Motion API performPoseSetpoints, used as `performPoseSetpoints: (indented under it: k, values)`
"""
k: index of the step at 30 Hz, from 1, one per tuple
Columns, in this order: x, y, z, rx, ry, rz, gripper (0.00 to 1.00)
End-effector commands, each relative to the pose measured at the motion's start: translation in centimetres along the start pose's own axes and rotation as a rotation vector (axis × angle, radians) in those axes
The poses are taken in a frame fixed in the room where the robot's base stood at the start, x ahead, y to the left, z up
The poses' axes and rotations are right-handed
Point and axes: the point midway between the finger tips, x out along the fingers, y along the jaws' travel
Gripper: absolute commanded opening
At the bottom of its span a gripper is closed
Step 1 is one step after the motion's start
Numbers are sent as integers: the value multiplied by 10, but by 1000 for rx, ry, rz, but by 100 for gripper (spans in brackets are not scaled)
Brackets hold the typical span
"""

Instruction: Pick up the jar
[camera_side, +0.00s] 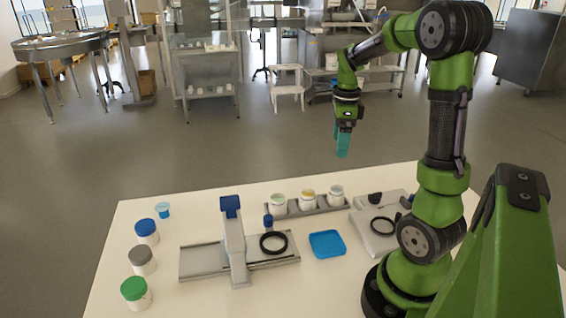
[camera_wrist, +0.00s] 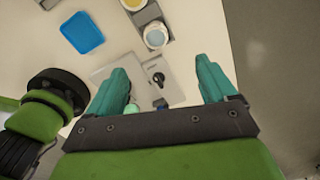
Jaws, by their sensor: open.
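Three open jars with pale rims stand in a row in a grey rack at the back middle of the table: the left jar (camera_side: 278,203), the middle jar (camera_side: 307,198) and the right jar (camera_side: 336,195). Three lidded jars stand at the table's left: blue-lidded (camera_side: 147,232), grey-lidded (camera_side: 142,261) and green-lidded (camera_side: 136,293). My gripper (camera_side: 343,145) hangs high above the table's back edge, well clear of every jar. In the wrist view its teal fingers (camera_wrist: 161,73) are apart with nothing held. An open jar (camera_wrist: 156,36) shows beyond them, with another jar (camera_wrist: 133,4) cut off at the top.
A blue tray (camera_side: 327,244) lies mid-table, also in the wrist view (camera_wrist: 82,33). A grey slide device (camera_side: 237,262) with an upright post and a black ring (camera_side: 273,243) stands left of it. A grey-white device (camera_side: 367,239) is beside my base. A small blue cup (camera_side: 162,211) stands back left.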

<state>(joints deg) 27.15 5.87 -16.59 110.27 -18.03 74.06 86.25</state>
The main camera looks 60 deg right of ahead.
Motion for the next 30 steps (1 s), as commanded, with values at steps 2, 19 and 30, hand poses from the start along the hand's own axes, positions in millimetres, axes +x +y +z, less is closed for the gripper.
performPoseSetpoints:
  k: [2, 19, 30]
  values:
    - [-5, -5, -3, 164, 14, 3, 85]
    - [61, 1, -5, 389, 26, 20, 85]
    - [109, 1, -5, 385, 22, 14, 85]
